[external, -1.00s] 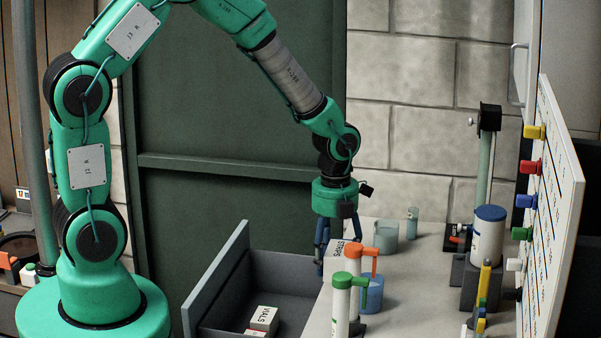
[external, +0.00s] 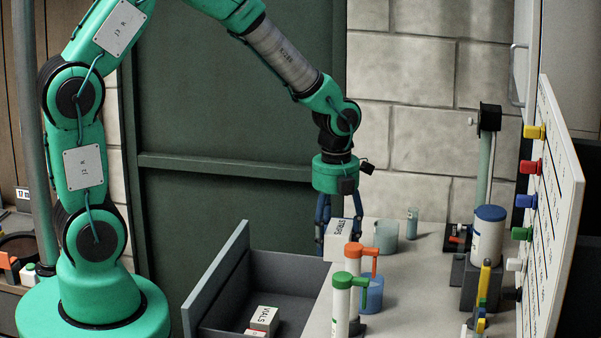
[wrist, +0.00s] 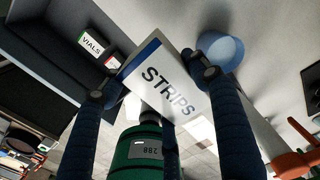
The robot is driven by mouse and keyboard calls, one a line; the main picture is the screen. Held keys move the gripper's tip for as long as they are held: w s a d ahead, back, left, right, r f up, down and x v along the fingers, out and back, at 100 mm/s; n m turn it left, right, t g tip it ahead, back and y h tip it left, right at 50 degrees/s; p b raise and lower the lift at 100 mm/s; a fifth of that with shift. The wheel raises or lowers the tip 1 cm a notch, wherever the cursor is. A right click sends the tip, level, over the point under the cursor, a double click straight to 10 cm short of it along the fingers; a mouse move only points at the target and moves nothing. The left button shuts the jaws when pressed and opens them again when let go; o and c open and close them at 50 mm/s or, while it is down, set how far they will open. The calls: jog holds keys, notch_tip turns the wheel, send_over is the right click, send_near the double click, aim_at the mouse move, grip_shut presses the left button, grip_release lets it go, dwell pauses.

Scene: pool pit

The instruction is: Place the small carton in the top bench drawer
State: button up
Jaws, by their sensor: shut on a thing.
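The small white carton (external: 339,242), marked STRIPS and with a blue band in the wrist view (wrist: 168,92), is between the fingers of my gripper (external: 338,226). In the wrist view my gripper (wrist: 155,84) has one finger on each side of it, shut on it. The carton is at the bench's left end, near the drawer, and looks slightly raised; its underside is hidden. The top bench drawer (external: 216,279) is pulled open to the lower left of the carton. A VIALS carton (external: 264,319) and part of another small box lie inside it.
Orange-topped (external: 355,261) and green-topped (external: 341,300) bottles stand close to the carton on the bench (external: 402,290). A blue beaker (external: 372,294) and a clear beaker (external: 385,238) are also near. The drawer's far part is empty.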

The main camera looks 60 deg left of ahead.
jog(key=w+a+b, duration=0.1)
jog(key=w+a, duration=0.1)
jog(key=a, duration=0.6)
jog(key=w+a+b, duration=0.2)
jog(key=w+a, duration=0.1)
jog(key=a, duration=0.6)
jog(key=b, duration=0.3)
send_over(272, 299)
jog(key=s+d, duration=0.3)
jog(key=d, duration=0.2)
notch_tip(272, 299, down, 26)
jog(key=shift+d+p, duration=0.2)
jog(key=shift+p, duration=0.1)
jog(key=shift+f, duration=0.1)
jog(key=shift+w+f+b, duration=0.1)
jog(key=shift+f+b, duration=0.55)
jog(key=shift+f, duration=2.4)
jog(key=shift+f+b, duration=0.45)
jog(key=shift+f, duration=1.45)
jog(key=shift+f, duration=0.1)
